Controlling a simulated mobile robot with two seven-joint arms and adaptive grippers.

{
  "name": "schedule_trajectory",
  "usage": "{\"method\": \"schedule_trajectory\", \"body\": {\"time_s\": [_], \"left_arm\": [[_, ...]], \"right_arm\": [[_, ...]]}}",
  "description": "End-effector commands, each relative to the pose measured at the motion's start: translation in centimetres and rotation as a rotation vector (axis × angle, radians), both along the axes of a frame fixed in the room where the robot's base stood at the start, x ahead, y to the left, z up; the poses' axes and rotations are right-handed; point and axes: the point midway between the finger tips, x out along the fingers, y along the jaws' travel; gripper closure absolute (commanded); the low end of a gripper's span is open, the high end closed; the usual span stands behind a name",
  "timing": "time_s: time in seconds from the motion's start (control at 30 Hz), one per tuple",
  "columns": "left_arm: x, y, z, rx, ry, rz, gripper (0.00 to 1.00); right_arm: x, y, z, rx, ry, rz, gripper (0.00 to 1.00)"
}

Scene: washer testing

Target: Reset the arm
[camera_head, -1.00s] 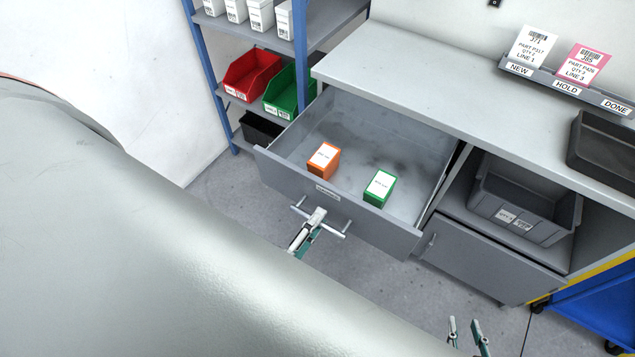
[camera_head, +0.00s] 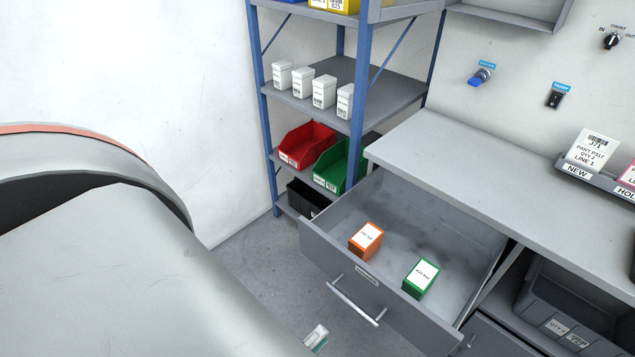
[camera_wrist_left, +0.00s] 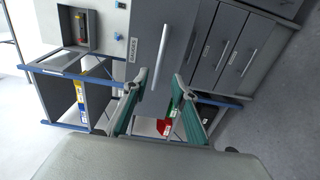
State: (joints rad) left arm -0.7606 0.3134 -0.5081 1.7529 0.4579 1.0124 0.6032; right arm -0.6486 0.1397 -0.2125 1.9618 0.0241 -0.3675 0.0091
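My left gripper (camera_head: 316,338) shows only as a fingertip at the bottom of the head view, below and left of the open drawer's handle (camera_head: 356,303) and apart from it. In the left wrist view, its two teal-and-grey fingers (camera_wrist_left: 160,82) are spread with nothing between them. Most of my left arm's grey shell fills the lower left of the head view. The drawer (camera_head: 400,240) is pulled out and holds an orange box (camera_head: 366,240) and a green box (camera_head: 420,279). My right gripper is out of view.
A blue-framed shelf (camera_head: 341,110) stands behind the drawer, with white boxes, a red bin (camera_head: 306,146) and a green bin (camera_head: 331,168). A grey counter (camera_head: 470,165) runs to the right, with a grey crate (camera_head: 565,310) below it. Some floor (camera_head: 255,262) is clear left of the drawer.

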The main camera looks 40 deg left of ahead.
Motion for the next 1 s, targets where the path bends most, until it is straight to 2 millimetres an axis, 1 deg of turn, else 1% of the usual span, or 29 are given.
{"method": "schedule_trajectory", "body": {"time_s": [0.33,0.47,0.57,0.67,0.7,0.77,0.87,0.9,0.97,1.0], "left_arm": [[0.1,-0.1,0.0,0.003,0.0,-0.002,0.73],[0.9,-1.1,0.1,0.076,-0.002,-0.041,0.73],[2.3,-2.8,0.2,0.232,0.0,-0.12,0.73],[3.9,-4.9,-0.3,0.462,0.006,-0.223,0.73],[4.6,-5.5,-0.7,0.565,0.01,-0.264,0.73],[5.4,-6.1,-1.4,0.718,0.019,-0.322,0.73],[6.6,-6.4,-2.9,0.979,0.045,-0.413,0.73],[7.1,-6.2,-3.5,1.081,0.057,-0.446,0.73],[7.6,-5.6,-4.6,1.229,0.082,-0.495,0.73],[7.9,-5.1,-5.2,1.318,0.1,-0.524,0.73]], "right_arm": [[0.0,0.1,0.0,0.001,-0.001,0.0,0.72],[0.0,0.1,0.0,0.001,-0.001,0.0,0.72],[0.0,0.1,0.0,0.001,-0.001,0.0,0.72],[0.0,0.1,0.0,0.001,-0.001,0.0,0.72],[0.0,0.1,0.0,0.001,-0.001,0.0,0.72],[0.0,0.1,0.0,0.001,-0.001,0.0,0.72],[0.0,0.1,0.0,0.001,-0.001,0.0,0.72],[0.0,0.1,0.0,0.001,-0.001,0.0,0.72],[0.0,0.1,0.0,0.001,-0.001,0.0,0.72],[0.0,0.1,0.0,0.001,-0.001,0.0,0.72]]}}
